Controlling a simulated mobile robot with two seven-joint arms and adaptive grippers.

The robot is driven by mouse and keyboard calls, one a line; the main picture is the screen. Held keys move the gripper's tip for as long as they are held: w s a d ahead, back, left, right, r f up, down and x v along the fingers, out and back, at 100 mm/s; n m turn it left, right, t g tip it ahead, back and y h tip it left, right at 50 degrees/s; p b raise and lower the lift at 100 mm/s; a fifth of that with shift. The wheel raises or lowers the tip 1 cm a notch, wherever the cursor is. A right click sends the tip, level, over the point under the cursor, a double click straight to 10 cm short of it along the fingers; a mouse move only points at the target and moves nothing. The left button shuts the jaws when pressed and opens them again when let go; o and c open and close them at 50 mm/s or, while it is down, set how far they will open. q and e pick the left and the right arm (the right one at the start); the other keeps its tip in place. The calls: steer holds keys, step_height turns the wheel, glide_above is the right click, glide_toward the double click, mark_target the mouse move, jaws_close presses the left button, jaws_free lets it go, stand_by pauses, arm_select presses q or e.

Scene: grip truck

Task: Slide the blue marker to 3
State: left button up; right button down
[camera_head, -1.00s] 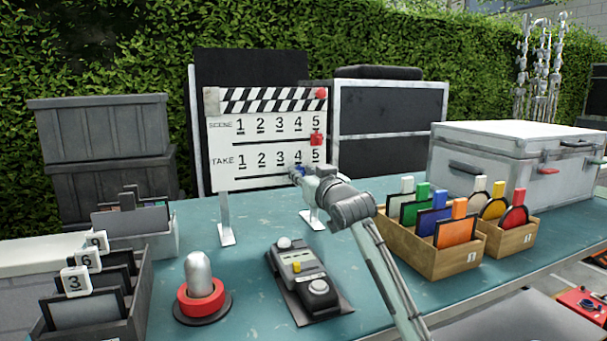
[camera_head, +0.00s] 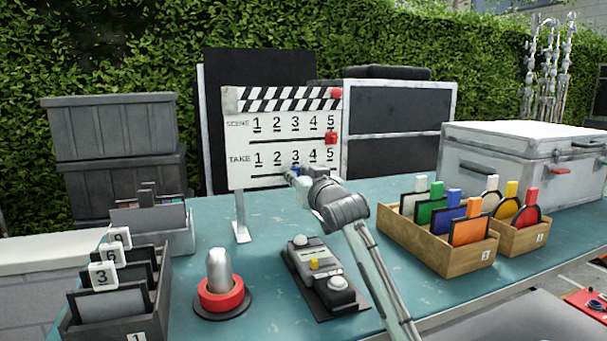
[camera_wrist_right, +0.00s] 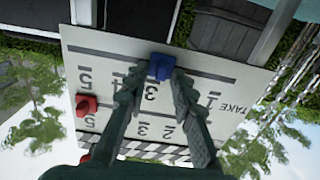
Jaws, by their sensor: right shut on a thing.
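The white clapperboard (camera_head: 240,175) stands on the table with a SCENE row above a TAKE row, each numbered 1 to 5. The blue marker (camera_head: 296,168) sits at the TAKE row, just under the 3. In the right wrist view, where the board appears upside down, the blue marker (camera_wrist_right: 161,66) lines up with the 3. My right gripper (camera_head: 293,177) is at the board's lower edge, shut on the blue marker, with a finger on each side (camera_wrist_right: 157,76). The fingers hide the 2 and part of the 4 there. My left gripper is not in view.
A red marker (camera_head: 331,138) sits under the SCENE 5. A grey control box (camera_head: 318,275) and a red-based button (camera_head: 222,297) stand in front of the board. Wooden trays (camera_head: 420,240) with coloured cards are at right, and a grey card box (camera_head: 100,330) is at left.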

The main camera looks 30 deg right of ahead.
steer(key=shift+s+d, duration=0.1)
steer(key=shift+d, duration=0.2)
steer(key=c, duration=1.6)
jaws_free()
steer(key=v, duration=1.2)
steer(key=shift+a, duration=0.1)
